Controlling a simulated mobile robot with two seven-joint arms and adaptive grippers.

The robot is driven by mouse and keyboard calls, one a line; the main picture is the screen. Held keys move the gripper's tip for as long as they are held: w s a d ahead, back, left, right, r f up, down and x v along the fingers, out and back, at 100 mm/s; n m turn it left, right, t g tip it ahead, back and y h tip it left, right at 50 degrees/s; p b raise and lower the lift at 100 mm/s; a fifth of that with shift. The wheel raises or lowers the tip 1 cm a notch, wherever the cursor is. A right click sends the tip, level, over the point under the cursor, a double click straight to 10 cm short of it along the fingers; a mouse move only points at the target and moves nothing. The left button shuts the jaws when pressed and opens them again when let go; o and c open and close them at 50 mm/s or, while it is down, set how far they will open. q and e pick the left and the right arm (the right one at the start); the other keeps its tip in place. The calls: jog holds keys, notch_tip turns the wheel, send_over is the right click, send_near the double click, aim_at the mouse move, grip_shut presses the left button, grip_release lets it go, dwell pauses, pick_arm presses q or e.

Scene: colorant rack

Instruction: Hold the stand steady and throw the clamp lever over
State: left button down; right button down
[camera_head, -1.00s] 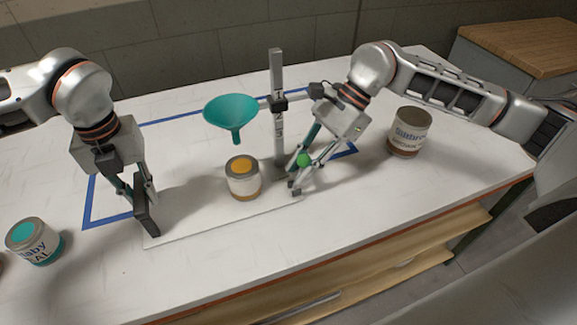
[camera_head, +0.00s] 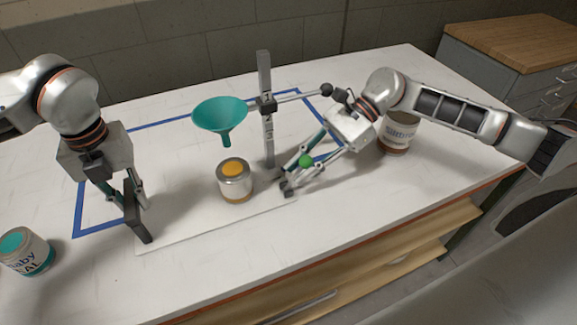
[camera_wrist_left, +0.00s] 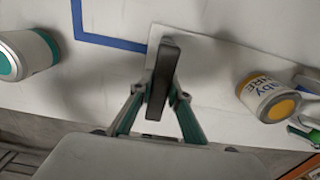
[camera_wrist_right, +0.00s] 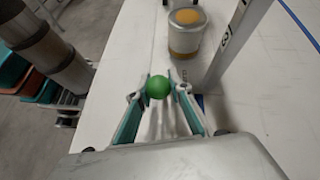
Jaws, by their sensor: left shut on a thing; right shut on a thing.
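The stand has a pale numbered post (camera_head: 265,100) rising from a flat white base plate (camera_head: 190,232). A teal funnel (camera_head: 220,114) hangs from a black clamp block (camera_head: 266,105) on the post. My left gripper (camera_head: 133,208) is shut on an upright black grip (camera_head: 138,218) at the base plate's left end; it also shows in the left wrist view (camera_wrist_left: 160,85). My right gripper (camera_wrist_right: 162,86) is shut on a green ball knob (camera_wrist_right: 158,88), right of the post in the head view (camera_head: 306,160). The lever's shaft is mostly hidden by the fingers.
An open can with yellow-orange contents (camera_head: 235,180) stands on the base plate below the funnel. A black-knobbed rod (camera_head: 326,90) reaches right from the clamp block. A teal-topped can (camera_head: 25,252) is at left, another can (camera_head: 398,132) behind my right arm. Blue tape marks the table.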

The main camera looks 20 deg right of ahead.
jog(key=shift+d+f, duration=0.1)
jog(key=c, duration=1.8)
grip_release()
jog(key=v, duration=1.2)
pick_arm(q)
jog(key=c, duration=1.8)
grip_release()
jog(key=shift+c, duration=0.2)
